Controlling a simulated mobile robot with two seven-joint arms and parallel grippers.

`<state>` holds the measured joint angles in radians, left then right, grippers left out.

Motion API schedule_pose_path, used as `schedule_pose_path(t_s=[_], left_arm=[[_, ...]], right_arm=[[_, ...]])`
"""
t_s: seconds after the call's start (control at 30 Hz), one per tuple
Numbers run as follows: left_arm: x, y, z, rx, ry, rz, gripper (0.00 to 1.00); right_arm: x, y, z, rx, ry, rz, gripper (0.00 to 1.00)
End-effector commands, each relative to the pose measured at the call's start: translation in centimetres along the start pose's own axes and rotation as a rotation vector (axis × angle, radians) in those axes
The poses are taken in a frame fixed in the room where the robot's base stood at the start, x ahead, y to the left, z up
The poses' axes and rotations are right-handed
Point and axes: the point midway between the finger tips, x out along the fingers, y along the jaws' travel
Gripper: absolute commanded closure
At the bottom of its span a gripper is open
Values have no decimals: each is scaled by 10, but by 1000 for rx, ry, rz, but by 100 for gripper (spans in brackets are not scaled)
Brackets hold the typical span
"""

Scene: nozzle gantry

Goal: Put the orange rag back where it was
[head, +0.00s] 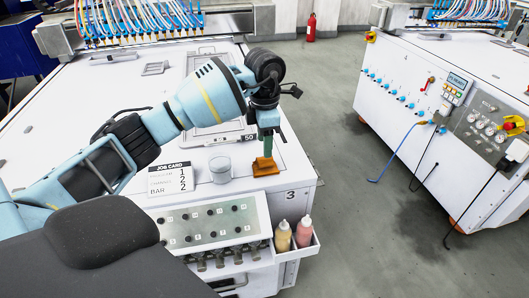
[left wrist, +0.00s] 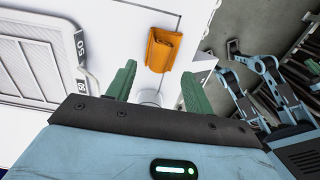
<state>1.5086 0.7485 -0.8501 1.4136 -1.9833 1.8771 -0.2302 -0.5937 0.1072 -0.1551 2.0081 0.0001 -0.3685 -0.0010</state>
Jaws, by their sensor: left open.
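The orange rag (head: 265,168) lies folded on the white top of the near machine, close to its right edge and above the printed 3. It also shows in the left wrist view (left wrist: 164,50), just beyond the fingertips. My left gripper (head: 268,133) points down over the rag. In the left wrist view its green fingers (left wrist: 158,74) are spread apart and the rag is not clearly between them. In the head view the fingertips partly overlap the rag's upper part, so I cannot tell whether they touch. My right gripper is not clearly seen.
A clear cup (head: 220,170) stands left of the rag, beside the job card (head: 171,179). Two bottles (head: 293,234) stand in a side tray at the front corner. A framed panel marked 50 (head: 218,133) lies behind. Another machine (head: 440,110) stands right across the grey floor.

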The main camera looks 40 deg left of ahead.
Motion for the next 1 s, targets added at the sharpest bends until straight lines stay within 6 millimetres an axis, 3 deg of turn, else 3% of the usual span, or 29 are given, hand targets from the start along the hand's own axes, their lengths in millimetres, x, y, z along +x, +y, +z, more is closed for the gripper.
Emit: schedule_pose_path(t_s=[0.2,0.4,0.87,1.0], left_arm=[[-40,0,0,-1,-2,2,48],[-58,0,0,-1,0,0,48],[-61,0,0,0,1,-1,48],[-45,-13,9,23,-25,-45,48]], right_arm=[[0,0,-1,0,1,0,100],[0,0,-1,0,2,0,100],[0,0,-1,0,1,0,100],[0,0,-1,0,1,0,100]])
